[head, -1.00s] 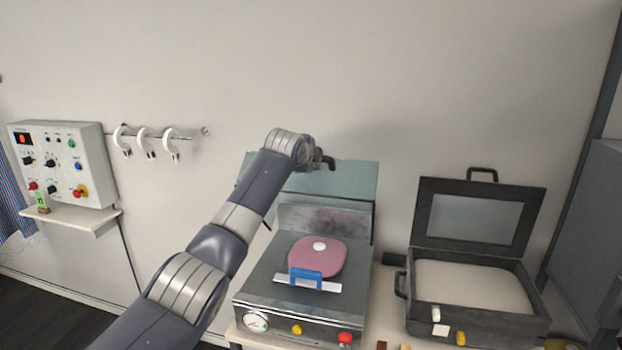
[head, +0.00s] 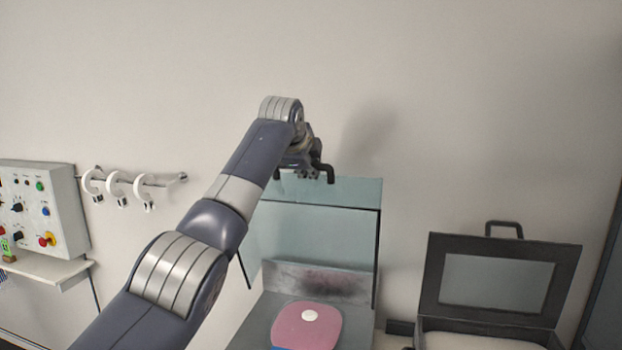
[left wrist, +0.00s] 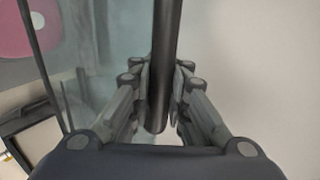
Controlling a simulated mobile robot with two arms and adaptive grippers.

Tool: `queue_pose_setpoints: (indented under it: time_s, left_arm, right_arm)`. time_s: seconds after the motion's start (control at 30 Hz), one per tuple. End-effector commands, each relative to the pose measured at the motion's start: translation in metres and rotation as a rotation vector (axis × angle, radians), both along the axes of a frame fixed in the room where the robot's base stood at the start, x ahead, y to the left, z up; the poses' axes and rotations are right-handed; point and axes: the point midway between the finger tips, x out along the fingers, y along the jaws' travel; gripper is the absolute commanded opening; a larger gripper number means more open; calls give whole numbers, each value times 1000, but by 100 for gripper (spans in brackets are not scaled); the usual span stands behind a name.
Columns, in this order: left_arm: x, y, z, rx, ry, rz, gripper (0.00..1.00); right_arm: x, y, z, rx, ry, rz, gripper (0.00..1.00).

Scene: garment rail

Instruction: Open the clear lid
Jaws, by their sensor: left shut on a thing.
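The clear lid (head: 335,225) is a pale bluish see-through cover. My left gripper (head: 312,166) is at the lid's upper edge. In the left wrist view the left gripper (left wrist: 160,100) is shut on a dark round bar, the lid's handle (left wrist: 165,55), which runs between its fingers. The lid's pane (left wrist: 100,45) shows left of the bar there. My right gripper is not in view.
A pink pad (head: 308,328) with a white knob lies on the machine. An open black case (head: 505,245) stands to the right.

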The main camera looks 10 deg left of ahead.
Motion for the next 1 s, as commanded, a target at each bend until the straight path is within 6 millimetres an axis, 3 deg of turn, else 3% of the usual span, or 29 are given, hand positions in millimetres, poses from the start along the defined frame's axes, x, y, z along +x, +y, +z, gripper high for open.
queue_pose_setpoints:
  time_s: [0.6,0.63,0.7,1.0]
  left_arm:
    - [-3,0,9,0,-11,0,0]
    - [-3,0,9,0,-11,0,18]
    - [-3,0,9,0,-10,0,34]
    - [-3,0,5,0,-3,0,36]
  right_arm:
    - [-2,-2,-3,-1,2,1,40]
    - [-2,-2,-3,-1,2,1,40]
    - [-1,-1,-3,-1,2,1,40]
    - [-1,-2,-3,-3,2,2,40]
